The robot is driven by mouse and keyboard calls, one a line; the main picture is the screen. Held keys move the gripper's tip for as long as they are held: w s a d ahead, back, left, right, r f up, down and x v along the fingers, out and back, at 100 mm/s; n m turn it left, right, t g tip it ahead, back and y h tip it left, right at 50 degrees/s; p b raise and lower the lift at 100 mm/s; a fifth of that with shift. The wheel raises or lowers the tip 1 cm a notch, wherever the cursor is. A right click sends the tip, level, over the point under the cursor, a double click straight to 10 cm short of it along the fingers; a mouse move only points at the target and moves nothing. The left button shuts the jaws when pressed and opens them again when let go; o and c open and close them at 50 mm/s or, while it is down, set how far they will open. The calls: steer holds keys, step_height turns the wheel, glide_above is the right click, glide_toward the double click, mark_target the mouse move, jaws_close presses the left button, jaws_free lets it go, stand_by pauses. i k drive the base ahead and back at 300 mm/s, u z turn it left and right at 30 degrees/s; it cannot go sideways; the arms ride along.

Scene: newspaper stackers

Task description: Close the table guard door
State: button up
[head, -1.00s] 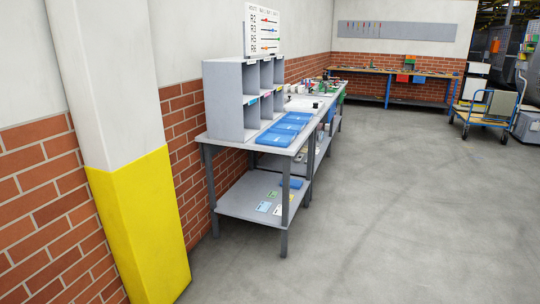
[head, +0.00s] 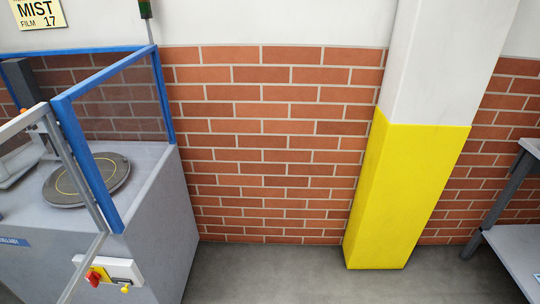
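A machine with a grey cabinet (head: 160,215) stands at the left in the head view. A round dark turntable (head: 88,180) with a yellow ring lies on its top. A blue-framed clear guard (head: 105,82) stands around the turntable. A thin grey frame (head: 72,165) stands at the near side of the blue guard and is cut off by the left edge. It looks like the guard door, but I cannot tell how far it stands open. My gripper is not in view.
A white panel (head: 118,268) with a red and yellow switch is on the cabinet front. A yellow and white pillar (head: 405,200) stands against the brick wall. A grey table (head: 515,250) is at the right edge. The floor (head: 270,275) between cabinet and pillar is clear.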

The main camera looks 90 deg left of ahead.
mark_target(43, 110)
steer(key=u, duration=4.55)
steer(key=i, duration=1)
steer(key=z, duration=1.45)
steer(key=k, duration=1.05)
steer(key=u, duration=1.85)
